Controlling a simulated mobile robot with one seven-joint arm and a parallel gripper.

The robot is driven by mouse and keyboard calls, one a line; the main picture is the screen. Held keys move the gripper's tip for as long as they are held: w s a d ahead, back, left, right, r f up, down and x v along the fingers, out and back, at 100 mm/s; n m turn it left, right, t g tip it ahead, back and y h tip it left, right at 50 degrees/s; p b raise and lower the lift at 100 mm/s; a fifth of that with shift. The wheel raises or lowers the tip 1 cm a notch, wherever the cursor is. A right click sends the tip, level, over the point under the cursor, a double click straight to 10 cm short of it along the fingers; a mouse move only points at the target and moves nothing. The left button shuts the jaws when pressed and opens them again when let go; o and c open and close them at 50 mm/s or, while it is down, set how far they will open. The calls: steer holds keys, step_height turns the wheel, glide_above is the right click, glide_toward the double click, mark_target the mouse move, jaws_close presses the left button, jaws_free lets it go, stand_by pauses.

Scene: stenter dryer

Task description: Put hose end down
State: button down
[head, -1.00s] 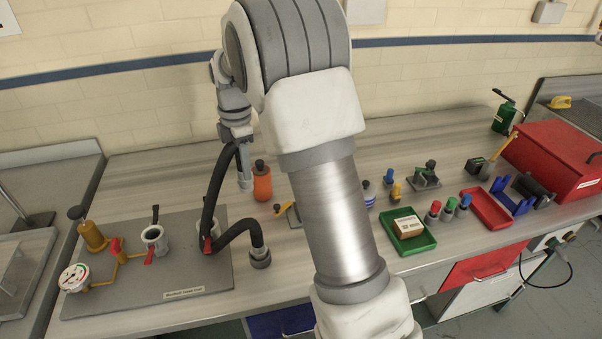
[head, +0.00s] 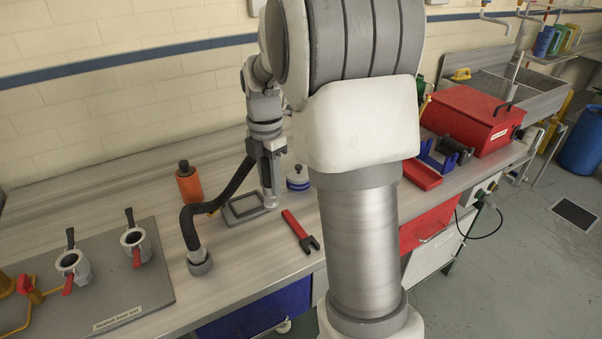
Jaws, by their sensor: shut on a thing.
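My gripper (head: 266,155) hangs over the bench, partly behind my own arm, and is shut on the hose end. A light grey piece that looks like the hose end (head: 270,190) hangs below the jaws, beside the right side of a grey framed tray (head: 232,215). I cannot tell whether it touches the tray or bench. The black hose (head: 232,185) runs from the jaws down to the left, bends, and drops to a round grey fitting (head: 200,264) on the bench.
An orange bottle (head: 189,184) stands behind the hose. A red wrench (head: 300,231) lies right of the tray, and a blue-and-white container (head: 297,180) stands behind. A board with two clamp-lever fittings (head: 135,246) is at left.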

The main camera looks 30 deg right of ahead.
steer(key=shift+f, duration=0.15)
steer(key=shift+w+a+f, duration=0.95)
steer(key=shift+a+f, duration=0.65)
steer(key=shift+f, duration=0.2)
steer(key=shift+w+a+f, duration=1)
steer(key=shift+a+f, duration=0.55)
steer(key=shift+f, duration=0.25)
steer(key=shift+w+a+f, duration=0.95)
steer(key=shift+a+f, duration=0.65)
steer(key=shift+f, duration=0.2)
steer(key=shift+f, duration=0.1)
steer(key=c, duration=0.5)
jaws_free()
steer(key=shift+b, duration=0.3)
